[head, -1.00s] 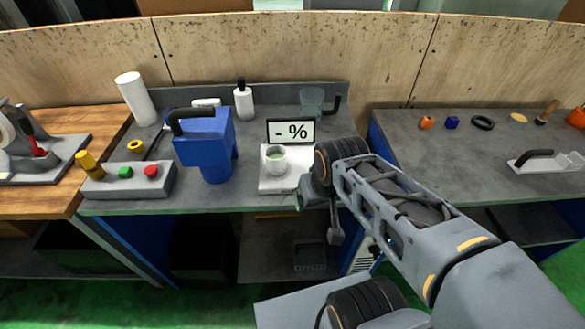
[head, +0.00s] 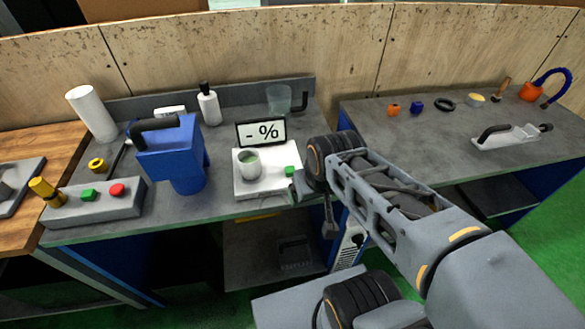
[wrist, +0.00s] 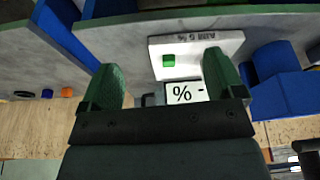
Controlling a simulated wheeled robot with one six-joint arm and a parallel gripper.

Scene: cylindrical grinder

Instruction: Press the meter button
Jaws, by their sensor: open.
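The meter has a white base (head: 240,184) and an upright display (head: 261,132) reading "- %". My gripper (head: 300,187) is at the base's right front edge, just right of the button. In the wrist view, which looks upside down, my gripper (wrist: 162,80) has its two green fingers wide apart and empty. The button (wrist: 169,60) shows between and beyond the fingertips, apart from them, with the display (wrist: 187,92) behind.
A blue jug-like machine (head: 175,160) stands left of the meter. Further left is a grey control box (head: 95,205) with green and red buttons. A white bottle (head: 209,106) and a clear cup (head: 279,98) stand behind. Small parts lie on the right bench (head: 400,140).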

